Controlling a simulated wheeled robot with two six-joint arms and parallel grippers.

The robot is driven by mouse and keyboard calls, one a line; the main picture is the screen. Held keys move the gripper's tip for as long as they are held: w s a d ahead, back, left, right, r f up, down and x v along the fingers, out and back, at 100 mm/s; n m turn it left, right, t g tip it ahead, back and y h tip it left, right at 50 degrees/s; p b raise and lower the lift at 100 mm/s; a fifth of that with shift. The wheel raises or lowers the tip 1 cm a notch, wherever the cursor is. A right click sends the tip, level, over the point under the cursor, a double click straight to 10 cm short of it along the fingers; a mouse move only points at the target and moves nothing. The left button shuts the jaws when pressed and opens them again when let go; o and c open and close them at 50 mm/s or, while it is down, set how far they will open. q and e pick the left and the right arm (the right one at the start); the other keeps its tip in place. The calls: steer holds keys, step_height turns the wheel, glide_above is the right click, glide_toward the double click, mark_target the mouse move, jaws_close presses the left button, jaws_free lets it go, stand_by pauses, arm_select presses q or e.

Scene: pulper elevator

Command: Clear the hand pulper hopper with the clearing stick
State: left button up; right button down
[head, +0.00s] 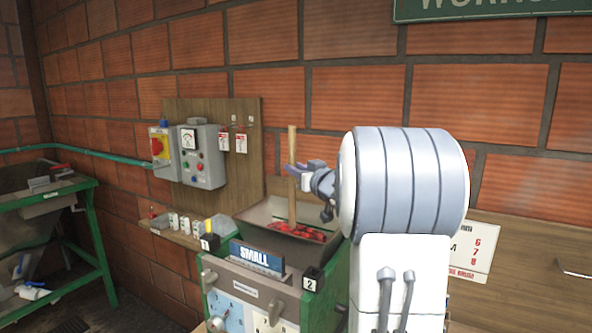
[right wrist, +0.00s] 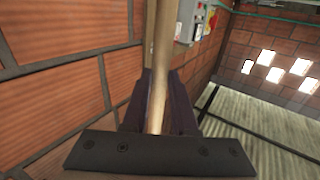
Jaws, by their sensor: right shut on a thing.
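The clearing stick (head: 292,165) is a light wooden rod standing nearly upright, its lower end in the hopper (head: 258,214). Red cherries (head: 312,233) lie in the hopper around its foot. My right gripper (head: 293,170) is shut on the stick above the hopper rim. In the right wrist view the stick (right wrist: 160,80) runs up between the two dark fingers (right wrist: 158,103). The stick's lower tip is hidden. The pulper (head: 250,290) is a green and grey machine under the hopper, with a blue SMALL sign. My left gripper is not in view.
A control box (head: 202,155) and a yellow switch with a red knob (head: 158,147) are on a wooden board left of the hopper. A small shelf (head: 178,232) holds several small items. A green-framed metal trough (head: 40,215) stands at far left. A brick wall is close behind.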

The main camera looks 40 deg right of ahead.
steer(key=shift+r, duration=0.1)
stand_by(0.3)
step_height(320, 180, up, 14)
steer(key=p, duration=1.4)
stand_by(0.3)
steer(key=s+a, duration=0.7)
steer(key=s, duration=0.5)
steer(key=shift+a, duration=0.2)
steer(key=shift+a, duration=0.1)
